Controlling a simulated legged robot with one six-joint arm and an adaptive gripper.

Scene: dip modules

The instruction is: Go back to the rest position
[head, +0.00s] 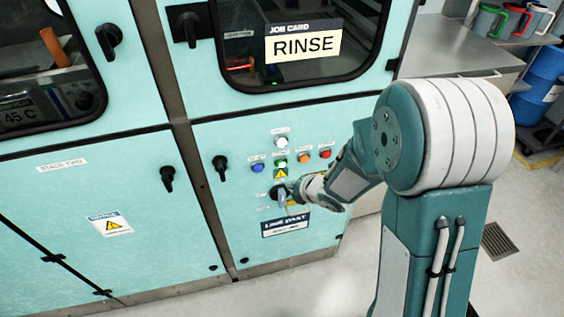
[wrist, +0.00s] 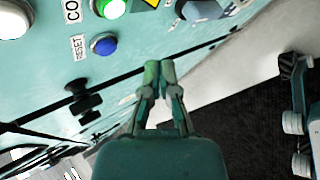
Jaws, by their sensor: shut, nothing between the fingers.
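My gripper (head: 284,194) is at the lower part of the button panel on the teal cabinet in the head view, in front of a dark knob that it partly covers. In the wrist view my gripper (wrist: 160,73) is shut with its two greenish fingertips together and nothing between them. The fingertips appear just off the cabinet front; I cannot tell whether they touch it. My arm reaches in from the right, bent at a large white and teal joint.
The panel has a white button (head: 281,142), a blue button (head: 258,168), an orange button (head: 304,158) and a red button (head: 326,153). Black door handles (head: 220,167) stick out to the left. A RINSE card (head: 303,44) is above. Open floor (head: 345,285) lies in front.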

